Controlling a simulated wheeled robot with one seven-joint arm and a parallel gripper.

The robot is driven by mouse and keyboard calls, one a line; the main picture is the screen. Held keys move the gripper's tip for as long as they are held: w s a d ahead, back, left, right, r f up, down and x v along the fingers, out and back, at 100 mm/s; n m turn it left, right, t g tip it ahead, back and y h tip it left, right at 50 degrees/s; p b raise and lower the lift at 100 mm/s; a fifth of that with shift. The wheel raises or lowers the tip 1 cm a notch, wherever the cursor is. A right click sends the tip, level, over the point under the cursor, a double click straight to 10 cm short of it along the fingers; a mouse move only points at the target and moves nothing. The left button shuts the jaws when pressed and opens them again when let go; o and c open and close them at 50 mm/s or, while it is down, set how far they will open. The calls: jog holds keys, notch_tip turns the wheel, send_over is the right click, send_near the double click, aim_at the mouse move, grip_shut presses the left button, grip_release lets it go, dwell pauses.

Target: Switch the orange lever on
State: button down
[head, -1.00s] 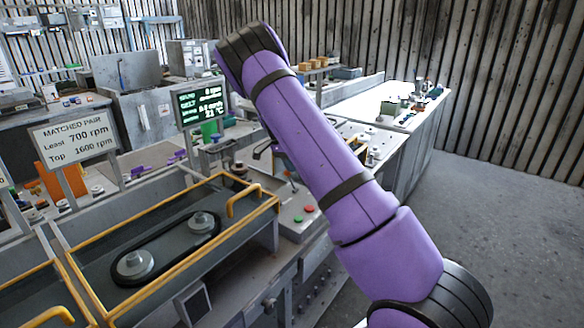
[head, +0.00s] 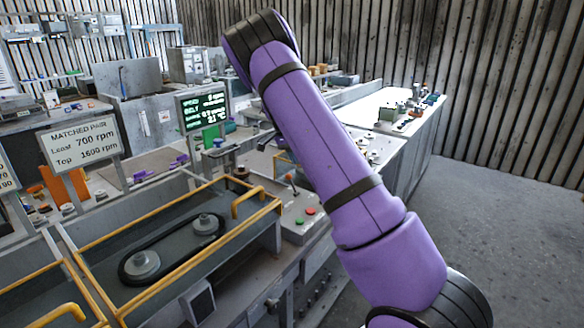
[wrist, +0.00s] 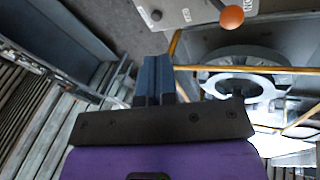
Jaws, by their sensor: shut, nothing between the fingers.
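The orange lever is a short stick with a round orange knob. In the wrist view the knob (wrist: 231,17) is at the upper right, beside a grey control panel (wrist: 180,10). In the head view the lever (head: 290,178) stands on the control box (head: 300,212), tilted slightly left, close beside my purple arm. My gripper (wrist: 156,65) has blue fingers that are together and empty; they are left of and below the knob in the wrist view, apart from it. In the head view my gripper is hidden behind my arm.
A belt drive (head: 172,245) sits in a tray with a yellow rail (head: 255,195) left of the control box. A screen (head: 203,109) stands behind. Open floor (head: 490,215) lies to the right.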

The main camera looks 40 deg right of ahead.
jog(key=w+v, duration=0.2)
jog(key=v, duration=0.6)
jog(key=shift+a, duration=0.2)
jog(key=shift+f, duration=0.15)
jog(key=s+a+r+n+t+y, duration=0.1)
jog(key=s+a+r+n+t, duration=0.3)
jog(key=s+r, duration=0.55)
jog(key=s+a+r+n+t+y, duration=0.15)
jog(key=s+a+r+n, duration=0.45)
jog(key=s, duration=0.6)
jog(key=s+a+n+t, duration=0.2)
jog(key=s+a, duration=0.3)
jog(key=s, duration=0.6)
jog(key=s+a+n+t, duration=0.2)
jog(key=s+a+n, duration=0.3)
jog(key=s, duration=0.6)
jog(key=shift+s+a+f, duration=0.2)
jog(key=shift+f, duration=0.05)
